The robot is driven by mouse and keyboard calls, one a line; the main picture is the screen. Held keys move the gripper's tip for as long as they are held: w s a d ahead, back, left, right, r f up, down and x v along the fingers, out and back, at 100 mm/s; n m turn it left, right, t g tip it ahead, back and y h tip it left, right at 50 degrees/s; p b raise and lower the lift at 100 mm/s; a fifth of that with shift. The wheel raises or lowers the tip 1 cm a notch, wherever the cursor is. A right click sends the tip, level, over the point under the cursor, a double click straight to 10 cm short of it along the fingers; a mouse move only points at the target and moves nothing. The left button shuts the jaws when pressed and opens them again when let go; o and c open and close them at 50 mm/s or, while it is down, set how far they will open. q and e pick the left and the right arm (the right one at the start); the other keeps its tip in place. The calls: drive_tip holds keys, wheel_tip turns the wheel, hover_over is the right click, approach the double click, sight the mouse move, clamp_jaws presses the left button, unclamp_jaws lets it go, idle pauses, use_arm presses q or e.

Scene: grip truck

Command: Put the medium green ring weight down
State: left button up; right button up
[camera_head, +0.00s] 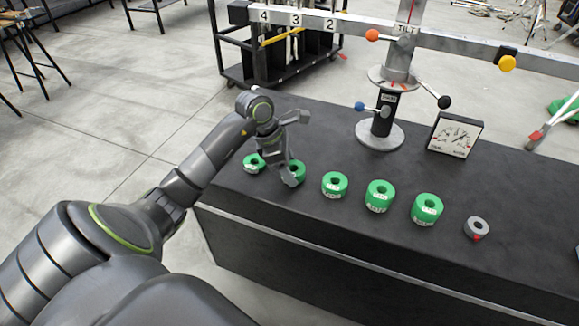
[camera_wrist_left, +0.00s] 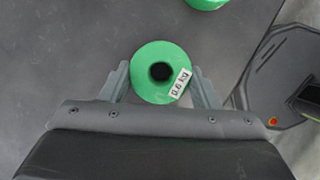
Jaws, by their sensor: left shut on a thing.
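My left gripper (camera_head: 288,170) is low over the left part of the dark table and points down. In the left wrist view its two fingers (camera_wrist_left: 163,85) are shut on a green ring weight (camera_wrist_left: 140,80) with a dark centre hole and a label reading 0.6 kg. In the head view this green ring (camera_head: 299,172) is partly hidden by the fingers. It is at or close to the table top; I cannot tell whether it touches. My right gripper is not in view.
Other green rings stand in a row: one to the left (camera_head: 252,163), and three to the right (camera_head: 335,184), (camera_head: 379,196), (camera_head: 427,209). A small grey ring (camera_head: 477,228) lies farther right. A balance stand (camera_head: 380,135) and a dial (camera_head: 455,135) are behind.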

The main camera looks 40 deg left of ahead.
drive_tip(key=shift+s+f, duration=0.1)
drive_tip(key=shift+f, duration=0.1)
use_arm(q)
drive_tip(key=o, duration=1.2)
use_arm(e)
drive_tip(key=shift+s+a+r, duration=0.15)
use_arm(q)
drive_tip(key=shift+r, duration=0.1)
drive_tip(key=p+v, duration=0.1)
drive_tip(key=v, duration=1.1)
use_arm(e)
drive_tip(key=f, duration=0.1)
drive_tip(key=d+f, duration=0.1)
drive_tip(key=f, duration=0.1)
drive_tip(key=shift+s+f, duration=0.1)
use_arm(q)
drive_tip(key=shift+d, duration=0.15)
